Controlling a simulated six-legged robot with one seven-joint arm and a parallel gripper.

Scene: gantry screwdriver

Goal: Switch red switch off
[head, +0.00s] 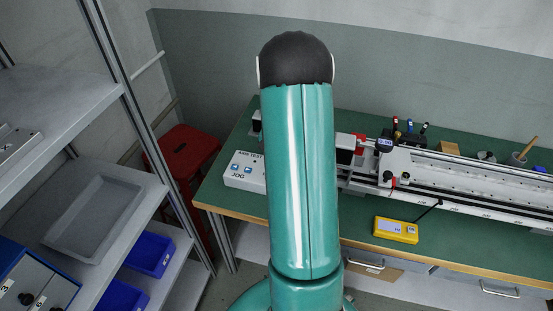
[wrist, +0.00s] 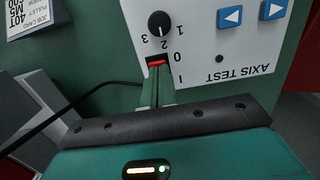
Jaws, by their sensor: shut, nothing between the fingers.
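The red switch (wrist: 156,62) sits in a black surround on the white axis test box (wrist: 205,50), between the 0 and I marks. Only a strip of red shows, so I cannot tell its position. My gripper (wrist: 158,73) is shut and empty, its fingertips right at the switch's near edge. I cannot tell whether they touch it. In the head view the box (head: 243,170) stands on the left of the green bench; my arm hides the switch and gripper there.
A black knob (wrist: 159,23) and blue arrow buttons (wrist: 231,15) are on the same box. A dark cable (wrist: 75,103) runs to the left. In the head view, a linear rail (head: 460,178) and a yellow device (head: 395,230) occupy the bench to the right.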

